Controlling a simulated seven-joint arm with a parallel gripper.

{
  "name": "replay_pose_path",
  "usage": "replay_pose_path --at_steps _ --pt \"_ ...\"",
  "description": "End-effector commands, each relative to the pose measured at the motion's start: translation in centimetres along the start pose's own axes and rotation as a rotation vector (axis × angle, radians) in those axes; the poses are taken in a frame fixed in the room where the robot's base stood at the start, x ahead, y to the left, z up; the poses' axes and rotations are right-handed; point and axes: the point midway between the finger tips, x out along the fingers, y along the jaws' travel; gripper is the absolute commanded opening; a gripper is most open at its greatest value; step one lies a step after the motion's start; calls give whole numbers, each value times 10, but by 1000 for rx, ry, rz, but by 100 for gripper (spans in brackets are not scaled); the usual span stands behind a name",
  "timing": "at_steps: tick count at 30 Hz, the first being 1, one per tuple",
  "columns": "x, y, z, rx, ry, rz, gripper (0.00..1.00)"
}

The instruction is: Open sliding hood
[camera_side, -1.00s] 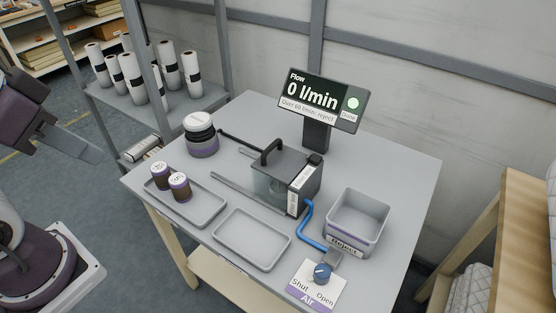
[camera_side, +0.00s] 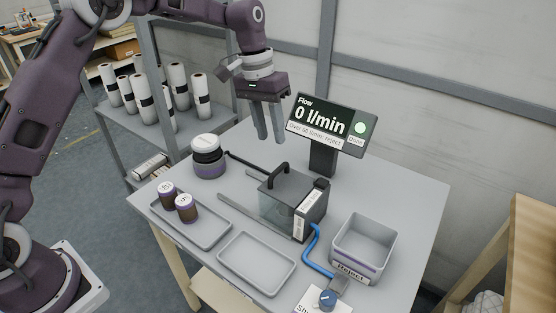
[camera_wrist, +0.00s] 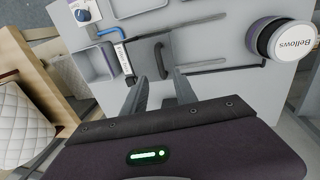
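In the wrist view the handle (camera_wrist: 161,59) shows beyond and between the fingertips of my gripper (camera_wrist: 155,82). The fingers appear clear of the handle.
The flow display (camera_side: 324,127) reads 0 l/min just right of my gripper. A round Bellows container (camera_side: 208,160) stands left. An empty tray (camera_side: 257,285), the Reject bin (camera_side: 340,263) and a blue hose (camera_side: 307,256) are in front.

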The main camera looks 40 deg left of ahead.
Motion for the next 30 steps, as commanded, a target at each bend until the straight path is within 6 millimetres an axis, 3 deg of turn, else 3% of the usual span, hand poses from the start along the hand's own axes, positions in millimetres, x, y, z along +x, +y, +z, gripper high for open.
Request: replay_pose_path --at_steps 3,12,16,23,28,30 --pt "20 -1 -8 -5 -19 12 34" --pt "74 -1 -7 -4 -21 11 34" --pt "85 0 -7 -4 -18 11 34" --pt "87 0 -7 -4 -16 11 34" --pt "87 0 -7 -4 -16 11 5" --pt "87 0 -7 -4 -16 11 0"
